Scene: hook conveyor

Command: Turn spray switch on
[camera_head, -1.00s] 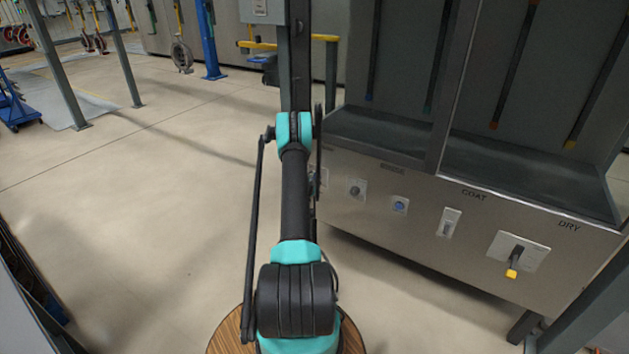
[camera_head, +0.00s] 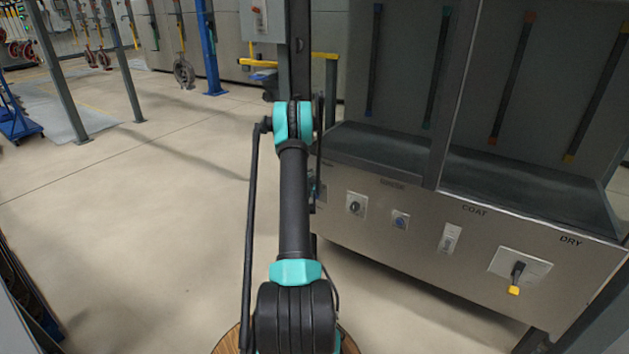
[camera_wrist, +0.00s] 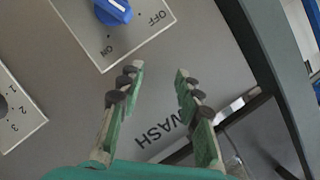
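In the wrist view a blue rotary knob (camera_wrist: 113,11) sits on a white plate marked OFF and ON, cut by the top edge. Its pale mark appears to point towards OFF. The upside-down label WASH (camera_wrist: 160,126) is on the panel nearby. No label reading spray is legible. My gripper (camera_wrist: 158,77) is open and empty, its green fingers with dark pads apart from the knob, which lies up and left of them. In the head view my arm hides the gripper and most of the panel's left end; a sliver of a switch plate (camera_head: 319,190) shows there.
The steel panel (camera_head: 430,270) also carries a black dial (camera_head: 355,205), another blue knob (camera_head: 400,220), a COAT switch (camera_head: 449,238) and a yellow-tipped DRY lever (camera_head: 517,275). A dark post (camera_head: 299,60) stands behind my arm. The floor (camera_head: 150,250) to the left is clear.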

